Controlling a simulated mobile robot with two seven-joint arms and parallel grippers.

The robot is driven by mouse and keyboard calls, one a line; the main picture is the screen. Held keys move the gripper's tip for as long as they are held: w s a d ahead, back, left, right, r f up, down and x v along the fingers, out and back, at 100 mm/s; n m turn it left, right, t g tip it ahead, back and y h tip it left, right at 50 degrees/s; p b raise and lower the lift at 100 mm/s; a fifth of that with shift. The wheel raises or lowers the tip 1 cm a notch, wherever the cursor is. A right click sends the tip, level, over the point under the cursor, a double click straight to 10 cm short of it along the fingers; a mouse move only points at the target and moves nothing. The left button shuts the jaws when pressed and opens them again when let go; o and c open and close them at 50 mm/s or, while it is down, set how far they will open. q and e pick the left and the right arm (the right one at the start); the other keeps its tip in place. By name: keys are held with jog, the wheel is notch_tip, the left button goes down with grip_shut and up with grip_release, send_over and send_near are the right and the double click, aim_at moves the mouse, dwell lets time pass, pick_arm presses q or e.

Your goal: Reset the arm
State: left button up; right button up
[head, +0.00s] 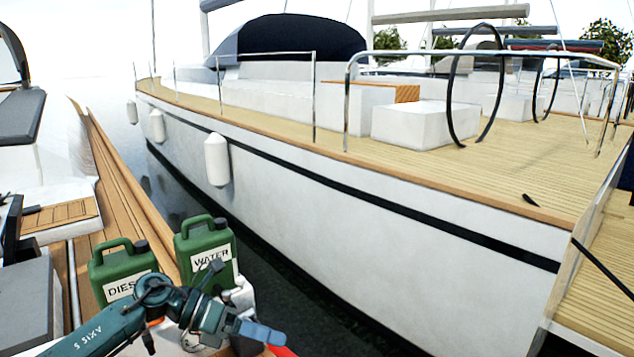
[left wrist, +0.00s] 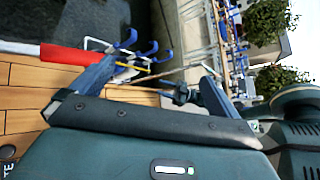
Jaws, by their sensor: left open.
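My left gripper (head: 262,335) is at the lower middle of the head view, in front of the green jerrycans and close to the deck edge. Its blue fingers show at the end of my dark green arm. In the left wrist view my left gripper (left wrist: 158,78) has its two fingers spread apart, with nothing held between them. A red-ended pole (left wrist: 65,54) lies beyond the left finger in that view; I cannot tell whether they touch. My right gripper is in neither view.
A diesel jerrycan (head: 122,264) and a water jerrycan (head: 205,248) stand just behind my left arm. A white yacht hull (head: 330,215) with fenders (head: 217,160) lies across a strip of dark water. Blue hooks (left wrist: 130,45) show past my fingers in the wrist view.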

pick_arm(q)
jog(key=s+d+n+t+h, duration=0.3)
jog(key=d+n+h, duration=0.2)
jog(key=d+n, duration=0.1)
jog(key=s+a+f+n+t+y, duration=0.4)
jog(key=f+n, duration=0.4)
jog(key=n, duration=0.7)
jog(key=s+a+f+n+t+y, duration=0.4)
jog(key=f+n+t+y, duration=0.3)
jog(key=n, duration=0.7)
jog(key=shift+a+f+n+y, duration=0.15)
jog(key=shift+f+n+y, duration=0.25)
jog(key=shift+y, duration=0.4)
jog(key=s+a+f+n+g+y, duration=0.1)
jog(key=s+f+n, duration=0.1)
jog(key=s, duration=0.1)
jog(key=s+a+f+n+g+y, duration=0.1)
jog(key=s+f+n+g, duration=0.1)
jog(key=s+f, duration=0.1)
jog(key=s+a+f+n+g, duration=0.1)
jog(key=s+f+n, duration=0.1)
jog(key=s, duration=0.3)
jog(key=shift+a+f+y, duration=0.2)
jog(key=shift+f+y, duration=0.2)
jog(key=shift+f, duration=0.3)
jog(key=shift+c, duration=0.2)
